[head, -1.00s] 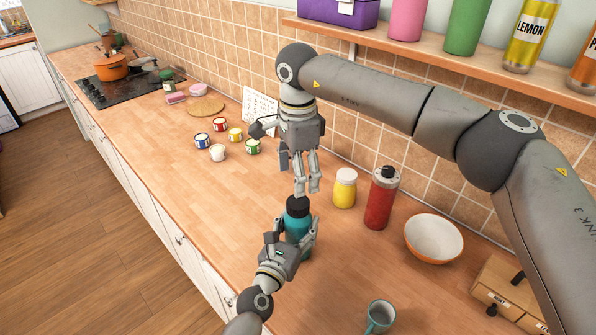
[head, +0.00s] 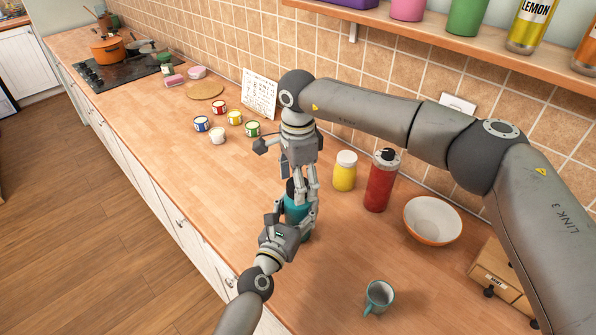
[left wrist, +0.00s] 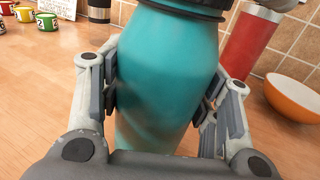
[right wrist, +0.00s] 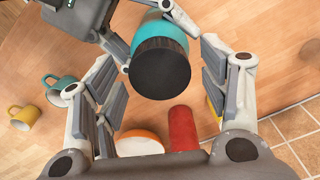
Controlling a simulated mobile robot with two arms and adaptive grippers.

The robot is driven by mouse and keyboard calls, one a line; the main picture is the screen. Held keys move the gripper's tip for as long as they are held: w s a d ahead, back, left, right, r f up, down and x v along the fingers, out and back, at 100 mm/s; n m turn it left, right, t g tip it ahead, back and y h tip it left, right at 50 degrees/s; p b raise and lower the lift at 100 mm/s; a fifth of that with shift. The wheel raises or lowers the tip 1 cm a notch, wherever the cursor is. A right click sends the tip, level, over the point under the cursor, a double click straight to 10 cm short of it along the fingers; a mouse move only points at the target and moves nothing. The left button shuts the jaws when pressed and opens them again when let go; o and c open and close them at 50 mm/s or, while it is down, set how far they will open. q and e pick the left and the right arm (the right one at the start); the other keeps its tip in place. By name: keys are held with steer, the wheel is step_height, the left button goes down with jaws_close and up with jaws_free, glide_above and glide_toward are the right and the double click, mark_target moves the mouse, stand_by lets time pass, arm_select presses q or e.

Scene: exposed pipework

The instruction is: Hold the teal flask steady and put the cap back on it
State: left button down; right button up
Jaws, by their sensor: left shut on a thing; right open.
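The teal flask (head: 296,212) stands upright on the wooden counter. My left gripper (head: 298,220) is shut around its body; the left wrist view shows the teal body (left wrist: 165,75) between both fingers. The black cap (right wrist: 160,68) sits at the flask's top, its flat top facing the right wrist camera. My right gripper (head: 302,190) is above the flask, pointing down. In the right wrist view its open fingers (right wrist: 165,85) are on either side of the cap, with gaps between. How firmly the cap is seated cannot be told.
A yellow jar (head: 345,172), a red flask (head: 381,182) and a white-orange bowl (head: 433,220) stand to the right. A teal mug (head: 379,297) is in front. Several small cups (head: 234,118) and a card (head: 259,95) are further back.

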steer(key=c, duration=1.1)
steer(key=m, duration=1.2)
steer(key=o, duration=1.1)
steer(key=shift+r, duration=2.2)
